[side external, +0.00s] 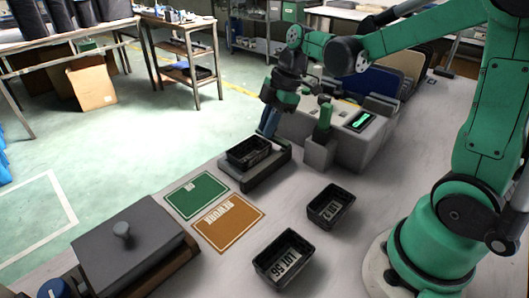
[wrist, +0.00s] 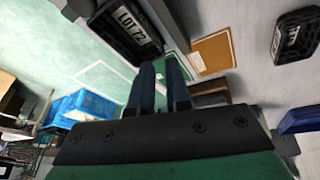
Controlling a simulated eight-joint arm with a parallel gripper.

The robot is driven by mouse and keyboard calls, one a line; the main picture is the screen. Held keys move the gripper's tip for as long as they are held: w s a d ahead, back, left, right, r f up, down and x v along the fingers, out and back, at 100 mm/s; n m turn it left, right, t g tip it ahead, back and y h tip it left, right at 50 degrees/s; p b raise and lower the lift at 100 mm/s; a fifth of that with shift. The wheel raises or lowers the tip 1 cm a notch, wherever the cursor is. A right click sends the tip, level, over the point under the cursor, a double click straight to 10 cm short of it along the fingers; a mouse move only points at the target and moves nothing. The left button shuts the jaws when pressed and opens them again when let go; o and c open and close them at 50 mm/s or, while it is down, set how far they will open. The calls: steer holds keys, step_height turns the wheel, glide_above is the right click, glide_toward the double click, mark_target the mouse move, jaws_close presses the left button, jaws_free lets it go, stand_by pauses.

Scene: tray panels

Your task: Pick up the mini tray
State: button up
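Several black mini trays are in view. One tray (side external: 249,152) sits on a low dark platform (side external: 262,174) in the side view. Another, with a white label, (side external: 331,206) stands on the table to its right. A third, labelled LOT 66, (side external: 283,258) is nearer the front. My gripper (side external: 267,127) points down just behind the platform tray, above or beside its far edge; contact cannot be told. In the wrist view the dark blue fingers (wrist: 160,68) have a narrow gap and hold nothing visible. A labelled tray (wrist: 125,28) shows beyond them to the upper left.
A green panel (side external: 197,194) and an orange REWORK panel (side external: 229,222) lie flat left of the trays. A grey machine with a small screen (side external: 361,121) stands close to the gripper's right. A lidded grey box (side external: 128,248) is at front left. Clear table lies between the loose trays.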

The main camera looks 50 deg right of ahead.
mark_target(258, 153)
steer(key=f+n, duration=0.1)
steer(key=w+d+f+n+y, duration=0.1)
steer(key=n, duration=0.1)
steer(key=shift+w+d+g, duration=0.2)
steer(key=shift+g, duration=0.1)
steer(key=shift+w+d+f+n+y, duration=0.2)
steer(key=shift+f+n+y, duration=0.1)
steer(key=shift+f+n, duration=0.35)
steer(key=shift+x, duration=2.55)
steer(key=shift+f, duration=0.1)
steer(key=shift+c, duration=0.2)
jaws_close()
